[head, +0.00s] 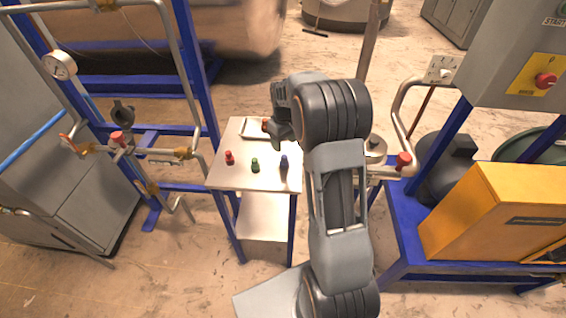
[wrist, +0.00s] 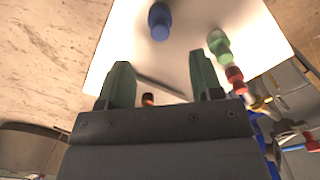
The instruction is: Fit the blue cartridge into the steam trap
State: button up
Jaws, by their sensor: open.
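The blue cartridge (head: 284,161) stands upright near the right edge of a small white-topped table (head: 230,181). It also shows in the wrist view (wrist: 160,24), beyond my fingertips and apart from them. My gripper (wrist: 160,80) is open with nothing between its two dark green fingers. In the head view my gripper is over the back part of the table, partly hidden by my wrist. A dark cup-shaped fitting (head: 122,111) on the left pipework may be the steam trap; I cannot tell for sure.
A green cartridge (head: 255,165) and a red cartridge (head: 229,157) stand left of the blue one. A tray (head: 252,134) lies at the table's back, with a small reddish-brown thing by it. Pipes and a blue frame stand left; a yellow box (head: 480,215) stands right.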

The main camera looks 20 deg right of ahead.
aim_at(284, 156)
jog(key=shift+f+p, duration=0.7)
jog(key=shift+f, duration=3.3)
jog(key=shift+s, duration=0.1)
jog(key=c, duration=1.1)
jog(key=shift+s, duration=0.1)
grip_shut()
